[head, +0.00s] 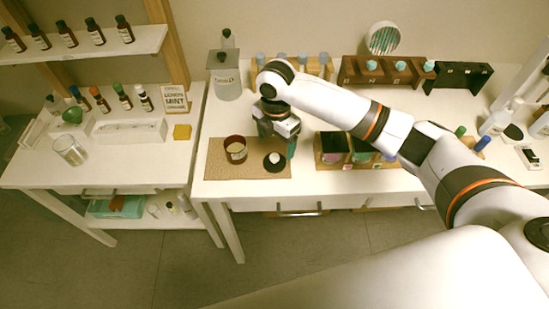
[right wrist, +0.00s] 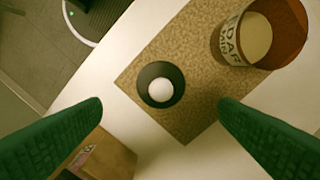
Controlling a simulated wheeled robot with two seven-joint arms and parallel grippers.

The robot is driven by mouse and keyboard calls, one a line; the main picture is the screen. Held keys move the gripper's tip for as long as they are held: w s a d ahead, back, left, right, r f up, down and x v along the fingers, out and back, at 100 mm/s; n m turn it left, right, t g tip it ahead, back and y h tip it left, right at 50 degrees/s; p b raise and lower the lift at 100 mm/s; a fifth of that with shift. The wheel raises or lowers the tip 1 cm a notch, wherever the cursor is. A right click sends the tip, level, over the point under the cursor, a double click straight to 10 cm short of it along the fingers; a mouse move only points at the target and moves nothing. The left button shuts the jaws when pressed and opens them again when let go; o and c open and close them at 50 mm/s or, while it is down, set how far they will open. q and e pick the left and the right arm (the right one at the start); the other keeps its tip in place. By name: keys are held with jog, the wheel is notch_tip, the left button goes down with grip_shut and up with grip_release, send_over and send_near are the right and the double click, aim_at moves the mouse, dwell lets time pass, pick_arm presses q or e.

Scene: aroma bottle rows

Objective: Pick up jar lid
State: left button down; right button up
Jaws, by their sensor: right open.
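The jar lid (head: 274,162) is a black disc with a pale round knob. It lies on a brown cork mat (head: 221,171), and it also shows in the right wrist view (right wrist: 161,85). An amber jar (head: 235,150) with a pale label and cream contents stands left of the lid on the mat; the wrist view shows it at the upper right (right wrist: 284,48). My right gripper (head: 280,150) is above the mat, just behind the lid in the head view. Its green fingers are spread wide in the wrist view (right wrist: 160,112), with nothing between them. My left gripper is not in view.
A glass bottle (head: 225,80) and wooden racks (head: 367,72) line the back of the table. A side table (head: 80,172) with bottles is at the left. The white tabletop in front of the mat is clear.

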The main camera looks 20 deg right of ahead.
aim_at(275, 156)
jog(key=shift+f, duration=0.75)
jog(key=f+p, duration=0.1)
jog(key=f, duration=0.1)
jog(key=f+p, duration=0.1)
jog(key=f, duration=0.1)
jog(key=shift+s+a+f, duration=0.1)
jog(key=shift+a+f, duration=0.05)
jog(key=shift+a, duration=0.05)
jog(key=shift+f, duration=0.55)
jog(key=c, duration=1)
